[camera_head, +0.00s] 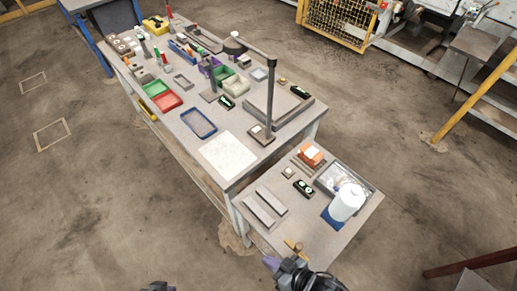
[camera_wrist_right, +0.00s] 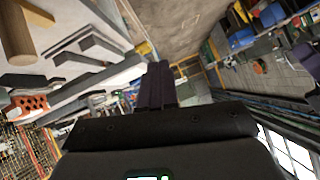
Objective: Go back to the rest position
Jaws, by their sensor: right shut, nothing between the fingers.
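My right gripper (camera_head: 271,263) is at the bottom of the head view, just off the near edge of the small front table. Its purple fingers also show in the right wrist view (camera_wrist_right: 156,86), pressed together with nothing between them. A dark part of my left arm (camera_head: 158,287) just enters at the bottom edge; its gripper fingers do not show.
The small table (camera_head: 308,224) holds two grey bars (camera_head: 264,206), a white bottle (camera_head: 346,203), a grey tray (camera_head: 364,186) and a small brown object (camera_head: 294,246) near the right gripper. A long cluttered workbench (camera_head: 229,180) stands behind.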

